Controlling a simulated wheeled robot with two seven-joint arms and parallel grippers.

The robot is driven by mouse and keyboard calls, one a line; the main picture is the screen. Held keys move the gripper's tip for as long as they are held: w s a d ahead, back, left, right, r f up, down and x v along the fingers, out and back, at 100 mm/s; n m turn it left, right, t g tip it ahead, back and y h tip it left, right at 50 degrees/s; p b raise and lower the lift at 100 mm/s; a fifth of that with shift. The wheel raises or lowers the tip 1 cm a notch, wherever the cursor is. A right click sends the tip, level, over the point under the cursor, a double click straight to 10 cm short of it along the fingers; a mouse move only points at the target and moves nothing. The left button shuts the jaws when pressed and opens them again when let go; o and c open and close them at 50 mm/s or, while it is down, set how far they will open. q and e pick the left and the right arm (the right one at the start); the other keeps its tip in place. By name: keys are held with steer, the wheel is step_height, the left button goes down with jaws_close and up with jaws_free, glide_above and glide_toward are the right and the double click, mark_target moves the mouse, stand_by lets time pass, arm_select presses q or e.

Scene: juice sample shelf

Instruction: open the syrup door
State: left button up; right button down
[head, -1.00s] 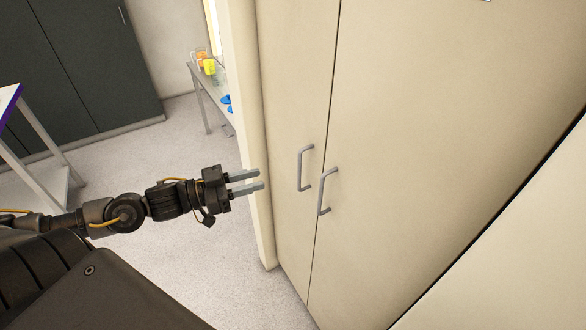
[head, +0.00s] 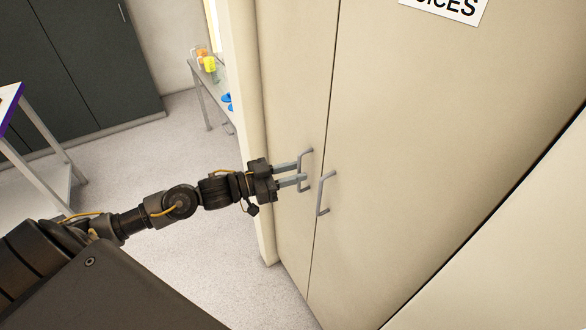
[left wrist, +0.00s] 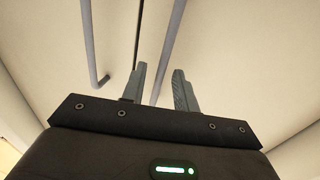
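A tall cream cabinet has two shut doors, a left door (head: 290,95) and a right door (head: 420,150). No syrup label is visible; the right door bears a cropped sign (head: 443,8) ending in "ICES". The left door has a grey bar handle (head: 301,157) and the right door has another (head: 320,200). My left gripper (head: 301,171) is open at the left handle, its fingers overlapping it in the head view. In the left wrist view, a bar (left wrist: 170,50) runs between the open fingers (left wrist: 160,85); contact cannot be told. My right gripper is out of view.
A second bar handle (left wrist: 89,45) lies left of the fingers in the left wrist view. Clear floor (head: 180,240) lies left of the cabinet. A side table (head: 215,105) with coloured items stands behind, and dark cabinets (head: 85,65) stand at the back left.

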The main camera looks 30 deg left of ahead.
arm_select(q)
steer(key=shift+c, duration=0.4)
jaws_close()
